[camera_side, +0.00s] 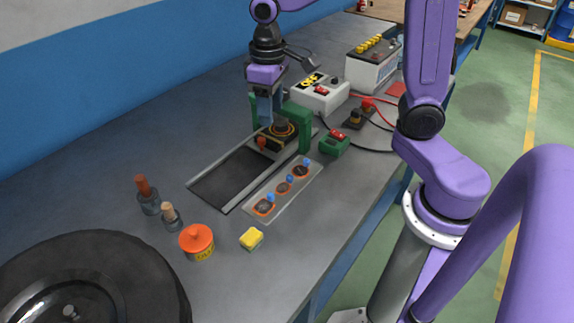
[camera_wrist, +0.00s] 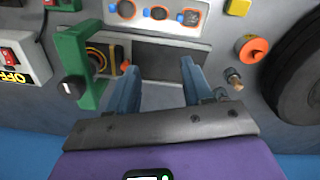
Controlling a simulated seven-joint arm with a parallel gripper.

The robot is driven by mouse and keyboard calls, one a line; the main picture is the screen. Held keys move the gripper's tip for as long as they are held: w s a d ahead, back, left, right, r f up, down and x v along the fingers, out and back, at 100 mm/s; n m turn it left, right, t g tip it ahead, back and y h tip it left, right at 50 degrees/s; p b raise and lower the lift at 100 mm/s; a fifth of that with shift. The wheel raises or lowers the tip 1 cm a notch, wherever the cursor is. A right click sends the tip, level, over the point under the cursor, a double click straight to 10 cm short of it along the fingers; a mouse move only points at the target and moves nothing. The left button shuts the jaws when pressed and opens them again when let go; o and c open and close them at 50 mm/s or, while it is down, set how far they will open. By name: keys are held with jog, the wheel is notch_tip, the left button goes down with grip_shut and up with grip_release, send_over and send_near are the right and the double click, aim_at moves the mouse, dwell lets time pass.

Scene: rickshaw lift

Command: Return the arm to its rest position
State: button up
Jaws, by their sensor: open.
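My purple arm reaches over the bench from the top of the side view. My gripper (camera_side: 268,118) points down beside the green frame (camera_side: 305,131) at the far end of a flat tray with a dark bed (camera_side: 232,178). In the wrist view my gripper (camera_wrist: 161,68) shows two blue-grey fingers spread apart, with nothing between them but the tray's dark bed and grey surface below. The black round part with an orange ring (camera_side: 284,130) sits within the green frame, close to my fingers. I cannot tell whether they touch it.
A grey plate (camera_side: 283,190) with several orange-ringed pieces lies beside the tray. An orange-lidded tin (camera_side: 197,241), a yellow sponge-like block (camera_side: 251,239), two handled tools (camera_side: 147,195) and a tyre (camera_side: 150,270) stand nearer. A white switch box (camera_side: 320,95), battery (camera_side: 372,70) and cables lie behind.

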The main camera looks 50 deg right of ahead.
jog(key=s+f+n, duration=0.2)
jog(key=s+n, duration=0.7)
jog(key=s, duration=1.2)
jog(key=shift+s+d+f+y, duration=0.35)
jog(key=shift+d+f+y, duration=0.05)
dwell(0.8)
